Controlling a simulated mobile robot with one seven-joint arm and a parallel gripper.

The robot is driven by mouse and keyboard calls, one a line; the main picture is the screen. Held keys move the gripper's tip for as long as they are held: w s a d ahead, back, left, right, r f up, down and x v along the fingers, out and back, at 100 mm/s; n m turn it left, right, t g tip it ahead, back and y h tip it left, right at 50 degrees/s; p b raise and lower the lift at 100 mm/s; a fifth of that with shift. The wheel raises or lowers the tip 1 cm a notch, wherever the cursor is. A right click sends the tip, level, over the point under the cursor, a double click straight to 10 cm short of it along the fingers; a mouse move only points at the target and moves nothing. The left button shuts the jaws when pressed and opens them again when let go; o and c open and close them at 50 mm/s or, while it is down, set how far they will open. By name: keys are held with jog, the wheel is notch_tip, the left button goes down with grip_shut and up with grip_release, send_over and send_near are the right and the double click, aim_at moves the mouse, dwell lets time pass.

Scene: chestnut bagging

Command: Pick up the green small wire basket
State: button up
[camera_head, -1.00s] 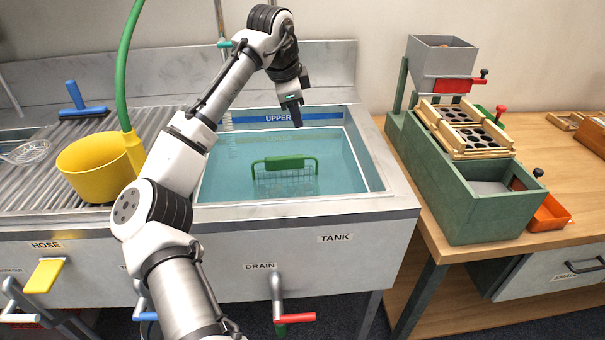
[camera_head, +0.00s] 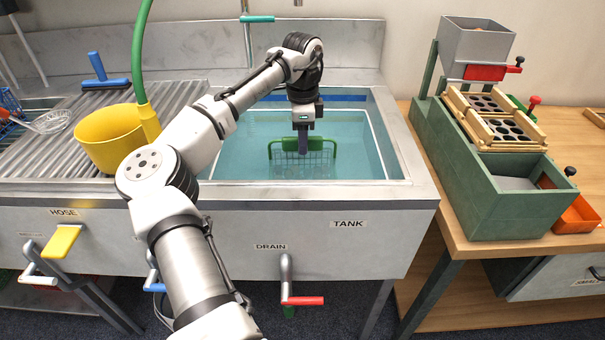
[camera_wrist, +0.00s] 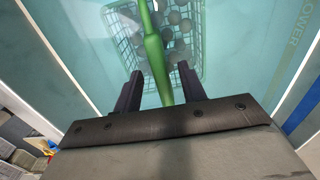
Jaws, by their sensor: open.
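The small wire basket (camera_head: 318,165) with a green handle (camera_head: 322,146) sits in the water of the tank. In the wrist view the green handle (camera_wrist: 156,55) runs up between my fingers, and the wire basket (camera_wrist: 192,72) below it holds several dark round chestnuts. My gripper (camera_head: 303,150) points down over the tank at the handle. In the wrist view my gripper (camera_wrist: 161,85) is open, with one dark finger on each side of the handle. I cannot tell whether either finger touches it.
The steel tank rim (camera_head: 415,188) surrounds the water. A yellow bucket (camera_head: 105,140) with a green hose (camera_head: 139,50) stands left on the ribbed drainboard. A green sorting machine (camera_head: 500,205) stands on the wooden table at right.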

notch_tip(320, 180, down, 4)
jog(key=shift+w+f, duration=0.1)
jog(key=shift+c, duration=0.4)
grip_shut()
dwell(1.1)
